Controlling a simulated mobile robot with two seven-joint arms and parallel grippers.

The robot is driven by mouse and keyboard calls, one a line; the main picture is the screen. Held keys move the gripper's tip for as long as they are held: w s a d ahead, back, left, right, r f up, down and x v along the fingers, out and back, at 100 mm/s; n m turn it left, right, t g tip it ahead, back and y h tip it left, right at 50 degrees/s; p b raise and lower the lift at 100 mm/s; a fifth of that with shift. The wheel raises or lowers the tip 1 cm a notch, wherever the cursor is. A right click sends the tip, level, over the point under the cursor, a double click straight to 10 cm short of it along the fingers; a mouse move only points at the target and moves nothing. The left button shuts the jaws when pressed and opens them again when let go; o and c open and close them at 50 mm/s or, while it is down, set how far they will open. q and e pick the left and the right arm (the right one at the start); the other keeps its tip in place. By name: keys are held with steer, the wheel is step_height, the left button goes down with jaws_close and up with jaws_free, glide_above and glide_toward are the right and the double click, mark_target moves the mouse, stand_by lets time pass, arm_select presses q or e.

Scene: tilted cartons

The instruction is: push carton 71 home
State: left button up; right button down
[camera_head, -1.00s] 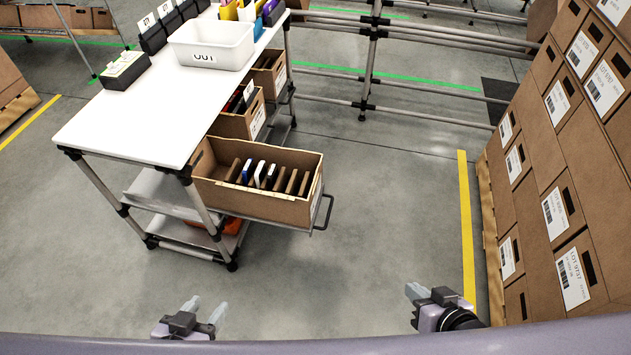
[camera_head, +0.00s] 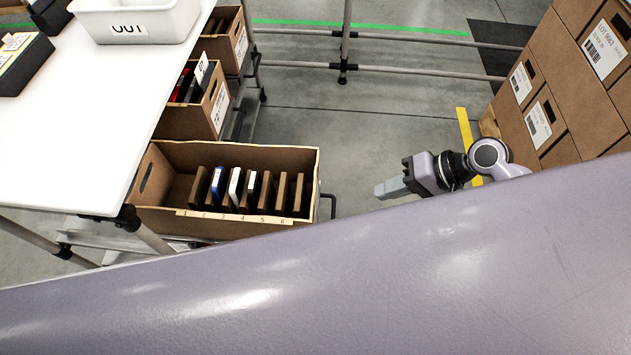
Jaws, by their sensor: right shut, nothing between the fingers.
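An open brown carton (camera_head: 146,218) juts out from under the left table, its front beyond the table's edge. It holds several upright folders and has a numbered strip along its near wall. A dark handle (camera_head: 331,206) shows at its right end. No number 71 is readable on it, so I cannot tell if it is carton 71. My right gripper (camera_head: 386,189) is shut and empty, pointing left, to the right of the handle and apart from it. My left gripper is out of view. My own lavender body hides the lower part of the view.
Two more open cartons, one nearer (camera_head: 207,122) and one farther (camera_head: 228,52), stand behind along the white table (camera_head: 80,130). A white bin (camera_head: 130,25) is on the table. Stacked cartons (camera_head: 575,75) stand at right. Grey floor between is clear up to the rails (camera_head: 400,70).

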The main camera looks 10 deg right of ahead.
arm_select(q)
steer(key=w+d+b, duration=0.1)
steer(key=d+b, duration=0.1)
steer(key=b, duration=0.1)
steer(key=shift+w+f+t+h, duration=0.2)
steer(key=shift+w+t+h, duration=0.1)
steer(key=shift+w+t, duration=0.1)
arm_select(e)
steer(key=w+a+r+x, duration=0.1)
steer(key=a+r+x, duration=0.1)
steer(key=x, duration=1.1)
steer(key=shift+r, duration=0.2)
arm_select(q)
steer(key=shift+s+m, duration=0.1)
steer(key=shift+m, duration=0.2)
